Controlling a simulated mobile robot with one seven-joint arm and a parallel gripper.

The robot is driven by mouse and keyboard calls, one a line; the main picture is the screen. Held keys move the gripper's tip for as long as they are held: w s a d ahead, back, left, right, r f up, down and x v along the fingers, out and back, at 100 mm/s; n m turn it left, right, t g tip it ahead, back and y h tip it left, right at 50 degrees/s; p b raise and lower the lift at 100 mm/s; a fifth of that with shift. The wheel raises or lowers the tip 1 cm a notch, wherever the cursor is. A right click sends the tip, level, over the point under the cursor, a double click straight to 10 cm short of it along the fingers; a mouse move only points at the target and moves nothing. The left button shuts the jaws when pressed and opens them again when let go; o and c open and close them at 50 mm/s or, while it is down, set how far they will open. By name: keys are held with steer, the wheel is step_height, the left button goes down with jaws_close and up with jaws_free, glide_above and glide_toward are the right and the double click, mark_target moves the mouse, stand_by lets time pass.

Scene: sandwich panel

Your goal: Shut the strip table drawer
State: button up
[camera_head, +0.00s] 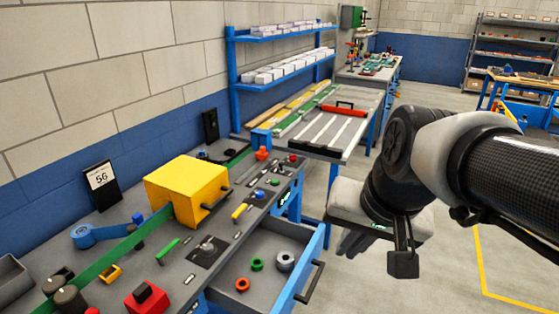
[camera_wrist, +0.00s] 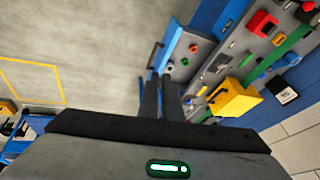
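The drawer (camera_head: 255,262) is pulled out from the near workbench, with its blue front panel and black bar handle (camera_head: 310,282) facing right. It holds an orange ring, a green ring and a grey ring. In the wrist view the open drawer (camera_wrist: 183,72) shows beyond the fingertips, with its handle (camera_wrist: 153,55) at its left. My gripper (camera_wrist: 160,82) has two dark fingers with a gap between them and nothing visible in it. In the head view my gripper (camera_head: 352,246) hangs right of and above the drawer, apart from the handle; its fingers are partly hidden.
The workbench top (camera_head: 200,285) carries a yellow box (camera_head: 188,190), a red button box (camera_head: 147,298), blue tape (camera_head: 90,236) and small parts. A second table (camera_head: 340,145) with strips stands behind. The floor (camera_head: 440,270) right of the drawer is free.

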mark_target(250, 280)
steer(key=w+f+m+b, duration=0.2)
steer(key=w+f+m, duration=0.1)
steer(key=f, duration=0.2)
steer(key=w+d+f+m+g+y+b, duration=0.1)
steer(key=w+f+m+b, duration=0.2)
steer(key=f, duration=0.2)
steer(key=w+d+f+m+b, duration=0.1)
steer(key=w+f+m+b, duration=0.1)
steer(key=f, duration=0.4)
steer(key=shift+w+d+m+g+y, duration=0.3)
steer(key=shift+w+m+g, duration=0.1)
steer(key=shift+w+m, duration=0.2)
jaws_close()
steer(key=w+d+f+m+b, duration=0.2)
steer(key=f+m+b, duration=0.15)
steer(key=f, duration=0.35)
steer(key=w+d+f+m+y+b, duration=0.1)
steer(key=w+d+f+m+b, duration=0.1)
steer(key=w+f+m, duration=0.3)
steer(key=d+f+m+b, duration=0.2)
steer(key=f+m, duration=0.1)
steer(key=f, duration=0.5)
steer(key=w+a+f+b, duration=0.4)
steer(key=a+f, duration=0.2)
steer(key=f, duration=0.2)
steer(key=shift+a+f+g, duration=0.3)
steer(key=shift+f+g, duration=0.05)
steer(key=shift+g, duration=0.05)
steer(key=shift+w+a+n, duration=0.15)
steer(key=shift+n, duration=0.1)
